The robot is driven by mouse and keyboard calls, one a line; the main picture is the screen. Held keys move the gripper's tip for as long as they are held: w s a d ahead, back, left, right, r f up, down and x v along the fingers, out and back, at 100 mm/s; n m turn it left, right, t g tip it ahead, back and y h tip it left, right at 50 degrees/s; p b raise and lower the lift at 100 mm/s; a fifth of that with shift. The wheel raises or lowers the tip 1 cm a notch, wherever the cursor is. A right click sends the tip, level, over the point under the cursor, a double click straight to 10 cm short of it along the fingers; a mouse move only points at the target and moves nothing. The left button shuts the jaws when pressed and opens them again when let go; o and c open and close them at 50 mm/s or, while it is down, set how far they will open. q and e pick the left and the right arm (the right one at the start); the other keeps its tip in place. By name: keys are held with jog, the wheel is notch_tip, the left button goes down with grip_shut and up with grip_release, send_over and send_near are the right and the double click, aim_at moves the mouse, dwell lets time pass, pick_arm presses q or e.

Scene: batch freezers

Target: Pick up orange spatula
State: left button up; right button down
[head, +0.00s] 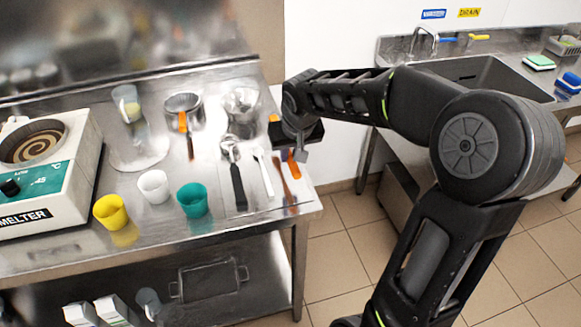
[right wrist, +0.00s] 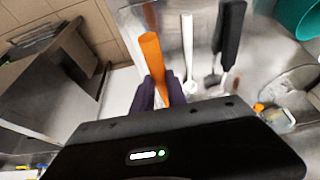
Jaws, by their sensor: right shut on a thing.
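The orange spatula (head: 293,164) shows at the right end of the steel table, partly hidden by my right gripper (head: 300,148). In the right wrist view its orange handle (right wrist: 151,52) stands between the two dark fingers of my right gripper (right wrist: 162,88), which are shut on it. The handle points up and away past the fingertips. The rest of the spatula is hidden by the gripper body. I cannot tell whether it touches the table. My left gripper is not in view.
A brown utensil (head: 283,182), a white utensil (head: 263,171) and a black-handled tool (head: 238,187) lie close beside the gripper. Yellow (head: 110,211), white (head: 153,187) and teal (head: 192,200) cups stand further left. The sink counter (head: 398,51) is at right.

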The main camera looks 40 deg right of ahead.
notch_tip(320, 180, up, 3)
jog(key=shift+r, duration=0.2)
dwell(0.7)
